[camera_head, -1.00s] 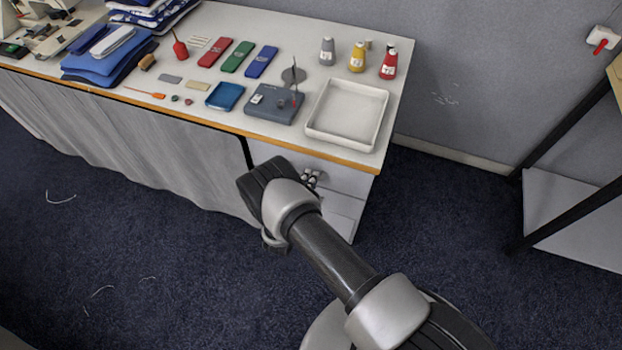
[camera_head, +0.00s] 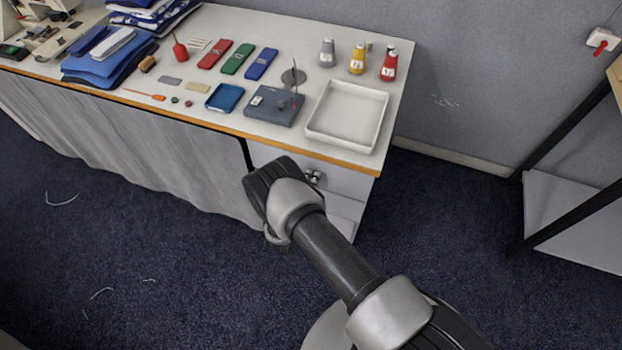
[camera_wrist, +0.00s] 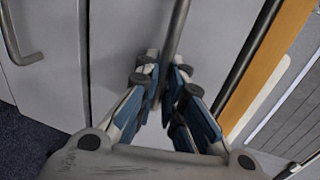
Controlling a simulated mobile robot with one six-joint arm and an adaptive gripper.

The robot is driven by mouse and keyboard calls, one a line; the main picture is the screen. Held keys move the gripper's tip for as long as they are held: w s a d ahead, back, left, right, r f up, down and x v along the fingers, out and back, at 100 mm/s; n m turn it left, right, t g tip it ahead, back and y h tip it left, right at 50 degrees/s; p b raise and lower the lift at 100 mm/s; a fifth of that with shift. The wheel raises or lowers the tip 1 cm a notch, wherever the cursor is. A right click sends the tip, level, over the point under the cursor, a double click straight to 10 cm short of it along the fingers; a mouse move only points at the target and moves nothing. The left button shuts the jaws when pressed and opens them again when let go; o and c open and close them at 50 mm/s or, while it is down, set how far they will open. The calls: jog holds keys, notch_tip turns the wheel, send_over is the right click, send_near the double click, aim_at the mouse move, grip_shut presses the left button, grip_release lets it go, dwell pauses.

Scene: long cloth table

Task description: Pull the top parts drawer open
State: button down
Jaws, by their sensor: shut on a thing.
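The parts drawers are a pale grey unit under the right end of the cloth table. The top drawer's front (camera_head: 348,181) shows just below the table edge in the head view, partly hidden by my arm. In the wrist view the top drawer front (camera_wrist: 130,40) carries a grey bar handle (camera_wrist: 177,25). My gripper (camera_wrist: 168,80) is shut on this handle, with its blue-grey fingers on both sides of the bar. In the head view only a bit of my gripper (camera_head: 314,178) shows past the wrist. I cannot make out any opening of the drawer.
A lower drawer's handle (camera_wrist: 22,50) shows at the left of the wrist view. The table's wooden edge (camera_head: 330,161) runs just above the drawers. A white tray (camera_head: 313,128) and a grey box (camera_head: 268,112) stand on top. Carpet (camera_head: 450,240) in front is clear.

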jog(key=shift+s, duration=0.1)
dwell(0.3)
jog(key=f+b+v, duration=0.1)
jog(key=f+v, duration=0.1)
jog(key=v, duration=1)
jog(key=s+f+v, duration=0.1)
jog(key=f+v, duration=0.2)
jog(key=v, duration=0.9)
jog(key=shift+s+a+b, duration=0.3)
jog(key=shift+b, duration=0.1)
jog(key=c, duration=2)
grip_release()
jog(key=v, duration=1.2)
